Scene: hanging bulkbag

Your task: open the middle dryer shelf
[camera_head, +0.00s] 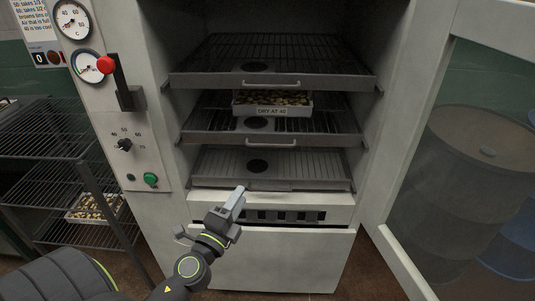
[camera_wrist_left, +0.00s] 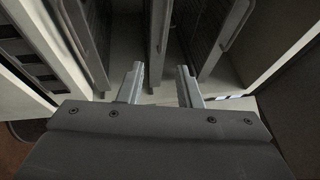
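The dryer cabinet stands open with three wire shelves stacked inside. The middle shelf (camera_head: 210,137) has a grey front rail with a small handle (camera_head: 270,143) at its centre, and its rail lines up with those of the other shelves. My left gripper (camera_head: 238,192) is in front of the cabinet, below and left of that handle, apart from it. In the left wrist view, the left gripper's two fingers (camera_wrist_left: 160,75) are spread with nothing between them, and shelf fronts (camera_wrist_left: 160,35) show beyond, turned upright. My right gripper is not in view.
The top shelf (camera_head: 265,80) and bottom shelf (camera_head: 215,178) lie above and below. A labelled tray (camera_head: 272,110) shows at the middle shelf's rear. The glass door (camera_head: 455,150) stands open at right, a barrel behind it. A wire rack (camera_head: 45,155) stands at left.

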